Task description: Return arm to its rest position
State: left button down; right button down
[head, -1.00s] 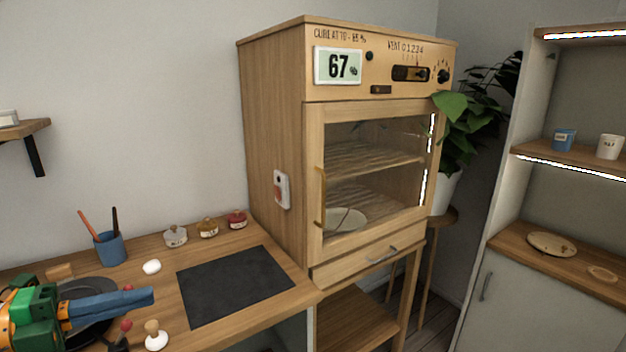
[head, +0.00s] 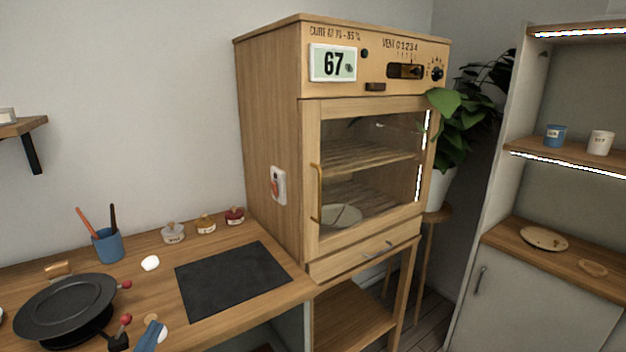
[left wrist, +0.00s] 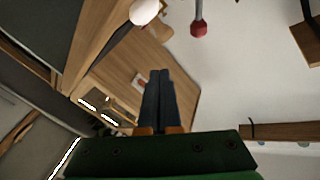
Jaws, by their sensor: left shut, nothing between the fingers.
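My left gripper (head: 151,337) shows only by its blue fingers at the bottom edge of the head view, in front of the worktop and beside a red-tipped knob. In the left wrist view its two blue fingers (left wrist: 159,98) lie together, shut, with nothing held. The wooden cabinet (left wrist: 125,65) appears behind them there. My right gripper is in neither view.
A black round turntable (head: 65,306) stands on the worktop at left, near a blue cup of tools (head: 108,246). A dark mat (head: 231,279) lies bare. The curing cabinet (head: 270,150) stands behind, its glass door closed. Shelves (head: 560,150) are at right.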

pick_arm(q)
jog(key=s+d+f+n+g+y, duration=0.1)
jog(key=s+f+n+g, duration=0.1)
jog(key=s+f+g, duration=0.3)
jog(key=s+d+f+n+g, duration=0.2)
jog(key=f, duration=0.5)
jog(key=s+d+f+g+h, duration=0.2)
jog(key=s+d+f+g, duration=0.2)
jog(key=s, duration=0.4)
jog(key=s+d+f+g+h, duration=0.1)
jog(key=s+d+f+g, duration=0.35)
jog(key=s, duration=0.35)
notch_tip(320, 180, down, 14)
jog(key=s+f+p, duration=0.1)
jog(key=s, duration=0.1)
jog(key=s+a+f+g+p, duration=0.1)
jog(key=s+a+f, duration=0.1)
jog(key=s+f, duration=0.7)
jog(key=s, duration=0.2)
jog(key=shift+s, duration=0.35)
jog(key=shift+g, duration=0.25)
